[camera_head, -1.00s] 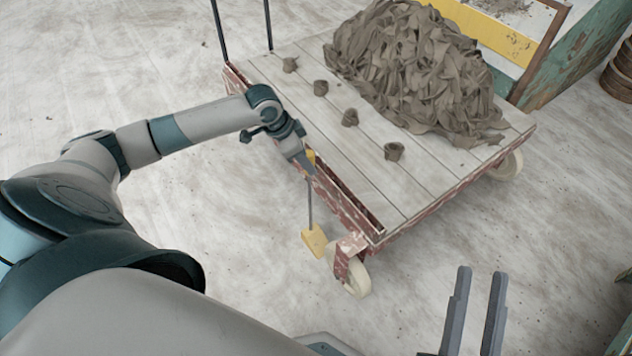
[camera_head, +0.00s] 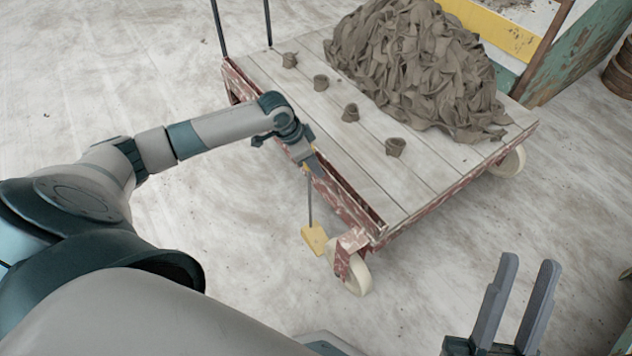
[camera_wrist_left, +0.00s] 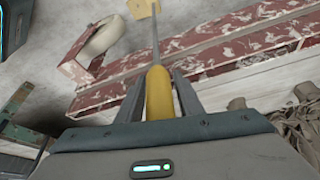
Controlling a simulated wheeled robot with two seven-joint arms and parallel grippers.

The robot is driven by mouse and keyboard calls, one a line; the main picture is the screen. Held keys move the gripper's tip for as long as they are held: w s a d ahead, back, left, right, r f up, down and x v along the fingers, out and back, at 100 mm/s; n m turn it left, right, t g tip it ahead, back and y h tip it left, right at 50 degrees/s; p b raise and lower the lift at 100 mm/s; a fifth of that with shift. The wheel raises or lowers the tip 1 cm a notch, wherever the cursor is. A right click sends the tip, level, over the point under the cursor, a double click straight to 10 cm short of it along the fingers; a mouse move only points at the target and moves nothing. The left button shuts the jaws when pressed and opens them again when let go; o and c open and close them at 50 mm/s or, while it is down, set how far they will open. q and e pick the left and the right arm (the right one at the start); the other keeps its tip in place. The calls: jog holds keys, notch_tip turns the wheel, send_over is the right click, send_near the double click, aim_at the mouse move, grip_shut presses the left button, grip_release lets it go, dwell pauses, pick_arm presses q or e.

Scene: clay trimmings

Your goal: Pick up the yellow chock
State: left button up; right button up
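The yellow chock (camera_head: 314,239) is a yellow block with a thin dark rod that rises to a yellow handle. Its block is low beside the cart's front wheel, seemingly on the floor. In the left wrist view the handle (camera_wrist_left: 158,94) lies between the two fingers of my left gripper (camera_wrist_left: 160,90), with little or no gap on either side. The gripper looks shut on it. In the head view my left gripper (camera_head: 314,168) is at the cart's near edge and hides most of the handle. My right gripper (camera_head: 531,262) is open and empty at the lower right.
The cart (camera_head: 420,182) carries a clay heap (camera_head: 415,70) and several small clay cups. Its wheel (camera_head: 352,274) is close to the chock's block. The floor at left is clear.

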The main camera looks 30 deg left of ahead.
pick_arm(q)
jog(key=shift+f, duration=0.15)
dwell(0.3)
grip_shut()
dwell(1.2)
